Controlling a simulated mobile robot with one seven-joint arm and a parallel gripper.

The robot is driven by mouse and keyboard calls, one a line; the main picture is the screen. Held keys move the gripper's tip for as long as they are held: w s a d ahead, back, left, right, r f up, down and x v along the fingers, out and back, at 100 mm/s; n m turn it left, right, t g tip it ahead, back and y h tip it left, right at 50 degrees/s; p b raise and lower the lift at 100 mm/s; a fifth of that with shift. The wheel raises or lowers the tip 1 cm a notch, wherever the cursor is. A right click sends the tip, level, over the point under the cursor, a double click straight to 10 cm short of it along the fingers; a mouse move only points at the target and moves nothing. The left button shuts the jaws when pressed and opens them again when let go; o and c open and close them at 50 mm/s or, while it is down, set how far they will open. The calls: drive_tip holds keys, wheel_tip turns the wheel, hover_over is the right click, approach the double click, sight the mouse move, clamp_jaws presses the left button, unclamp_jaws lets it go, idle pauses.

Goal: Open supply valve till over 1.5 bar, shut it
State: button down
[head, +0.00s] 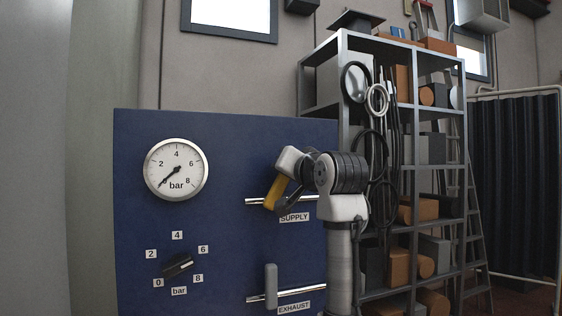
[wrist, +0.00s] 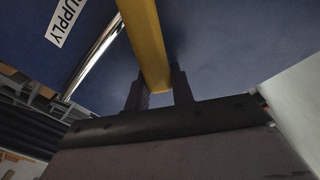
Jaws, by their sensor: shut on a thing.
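The supply valve's yellow lever (head: 273,194) stands tilted, steep across the horizontal supply pipe (head: 253,201), above the SUPPLY label (head: 294,217). My gripper (head: 287,185) is at the lever, partly hidden in the head view. In the wrist view, my gripper (wrist: 160,88) has the yellow lever (wrist: 148,45) between its two dark fingers and is shut on it. The round white pressure gauge (head: 176,169) is at the upper left of the blue panel. Its needle points to the lower left, near the zero end, below 2 bar.
The grey exhaust lever (head: 271,286) stands upright across its pipe, low on the panel (head: 220,230). A black knob (head: 178,266) with a bar scale sits below the gauge. A loaded metal shelf (head: 412,170) stands behind my arm at the right.

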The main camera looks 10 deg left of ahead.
sight(304, 196)
drive_tip(key=d+f+m, duration=0.1)
drive_tip(key=m, duration=0.1)
drive_tip(key=w+d+f+m, duration=0.1)
drive_tip(key=m, duration=0.2)
drive_tip(key=w+d+f+m, duration=0.1)
drive_tip(key=f+m, duration=0.1)
drive_tip(key=m, duration=0.1)
drive_tip(key=shift+w+d+f+m, duration=0.1)
drive_tip(key=shift+d+f+m, duration=0.05)
drive_tip(key=shift+f+m, duration=0.9)
drive_tip(key=shift+r+m, duration=0.15)
drive_tip(key=shift+m, duration=0.1)
drive_tip(key=c, duration=1.2)
unclamp_jaws()
